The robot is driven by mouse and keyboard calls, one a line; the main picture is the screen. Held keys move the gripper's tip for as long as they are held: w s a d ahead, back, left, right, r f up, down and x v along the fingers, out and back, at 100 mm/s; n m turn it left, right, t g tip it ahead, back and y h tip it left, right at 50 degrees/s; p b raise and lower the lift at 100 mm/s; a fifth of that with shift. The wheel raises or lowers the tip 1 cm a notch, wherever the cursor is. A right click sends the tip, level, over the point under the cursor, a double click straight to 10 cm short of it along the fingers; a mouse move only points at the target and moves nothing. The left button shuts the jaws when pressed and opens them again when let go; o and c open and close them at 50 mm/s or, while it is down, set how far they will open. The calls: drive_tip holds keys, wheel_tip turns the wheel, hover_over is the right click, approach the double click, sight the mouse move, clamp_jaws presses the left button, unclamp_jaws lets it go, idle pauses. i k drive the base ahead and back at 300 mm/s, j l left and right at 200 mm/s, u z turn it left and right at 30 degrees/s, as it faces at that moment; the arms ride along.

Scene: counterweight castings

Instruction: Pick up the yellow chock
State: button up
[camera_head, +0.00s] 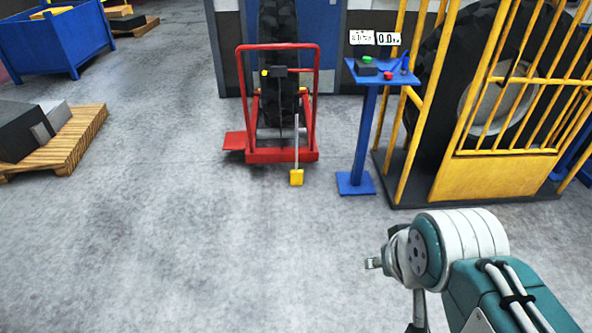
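A small yellow block, which looks like the yellow chock (297,177), rests on the floor at the front of a red wheeled-tyre stand (266,157). A thin grey rod (296,140) rises from its top, up along the stand's right side. My arm enters from the lower right. A small metal part at its left end, which may be my gripper (374,263), is well in front of and to the right of the chock, apart from it. Its fingers are too small and hidden to tell open from shut.
A yellow barred cage (495,177) around a large tyre is farther right. A wooden pallet (75,145) with dark blocks lies left; a blue bin (60,45) is behind. The grey floor in front is clear.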

sight(296, 175)
drive_tip(key=i+j, duration=0.1)
drive_tip(key=i, duration=1.2)
drive_tip(key=i+j, duration=0.15)
drive_tip(key=i, duration=1.2)
drive_tip(key=i+j, duration=0.1)
drive_tip(key=i, duration=1.2)
